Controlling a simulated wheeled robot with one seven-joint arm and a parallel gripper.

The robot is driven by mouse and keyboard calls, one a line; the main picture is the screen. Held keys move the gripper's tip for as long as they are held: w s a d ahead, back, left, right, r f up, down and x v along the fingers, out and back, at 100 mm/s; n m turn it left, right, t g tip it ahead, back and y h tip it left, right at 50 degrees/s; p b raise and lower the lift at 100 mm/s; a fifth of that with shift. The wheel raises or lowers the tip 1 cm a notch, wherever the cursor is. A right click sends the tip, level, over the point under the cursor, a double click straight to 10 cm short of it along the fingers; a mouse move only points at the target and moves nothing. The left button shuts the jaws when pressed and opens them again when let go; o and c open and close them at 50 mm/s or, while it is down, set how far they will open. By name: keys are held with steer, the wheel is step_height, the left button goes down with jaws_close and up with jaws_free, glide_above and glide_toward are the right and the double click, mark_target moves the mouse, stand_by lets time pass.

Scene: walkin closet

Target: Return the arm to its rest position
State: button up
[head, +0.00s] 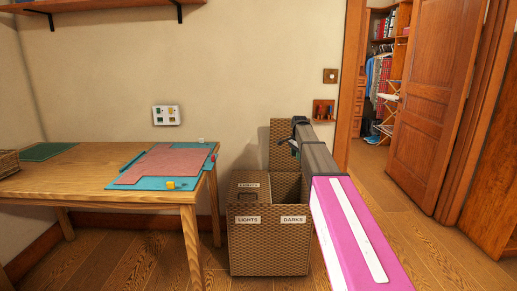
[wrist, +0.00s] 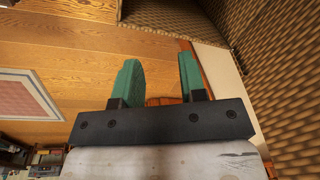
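My arm (head: 360,240), with a pink and white link, reaches from the bottom right of the head view toward the wicker hamper. My gripper (head: 296,140) is at its far end, above the hamper's right part and in front of the raised lid. In the wrist view my gripper (wrist: 160,78) has two green fingers standing apart with nothing between them. Woven wicker (wrist: 195,18) shows beyond and to the right of the fingers. The arm hides part of the hamper's right side.
The hamper (head: 250,255) has a closed lights side and an open darks side. A wooden table (head: 90,185) at left bears a blue mat (head: 195,180) with reddish cloth (head: 165,163). An open wooden door (head: 430,90) stands right. Floor (head: 395,185) is clear toward the doorway.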

steer(key=s+f+n, duration=0.4)
steer(key=s+f, duration=0.4)
steer(key=s, duration=0.6)
steer(key=s+f+n+g, duration=0.1)
steer(key=s+f+n, duration=0.3)
steer(key=s+f, duration=0.5)
steer(key=s+f+n, duration=0.4)
steer(key=s+f, duration=0.4)
steer(key=s, duration=1.1)
steer(key=shift+a+f+g, duration=0.3)
steer(key=shift+a+f, duration=0.05)
steer(key=shift+f, duration=0.05)
